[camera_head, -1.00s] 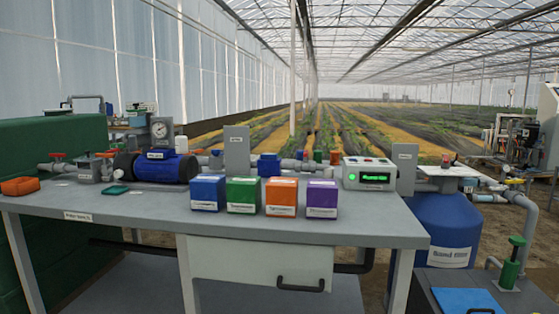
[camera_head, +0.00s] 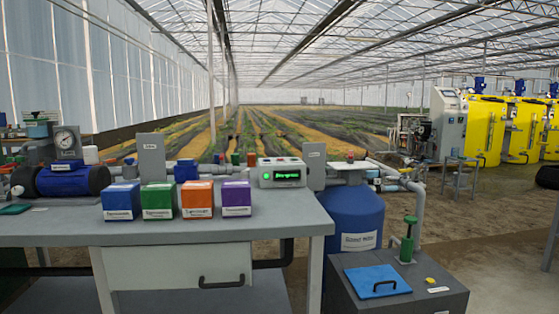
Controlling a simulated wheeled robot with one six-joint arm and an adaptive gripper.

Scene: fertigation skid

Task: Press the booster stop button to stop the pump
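A pale control box (camera_head: 282,173) with a lit green display and a round green light stands at the right end of the grey bench. Small coloured spots, at least one of them red, show on its top; they are too small to tell apart. A blue pump-like unit (camera_head: 66,181) with dark ends lies at the bench's left. A yellow button-like knob (camera_head: 430,281) sits on a dark grey cabinet (camera_head: 425,302) at the lower right, beside a small white label. I cannot read which one is the booster stop. My gripper is not in view.
Blue (camera_head: 122,201), green (camera_head: 158,201), orange (camera_head: 197,199) and purple (camera_head: 236,198) boxes stand along the bench (camera_head: 200,232). A blue tank (camera_head: 352,215) stands right of it. The cabinet carries a blue lid (camera_head: 377,281) and a green-handled valve (camera_head: 408,240). Open floor lies at right.

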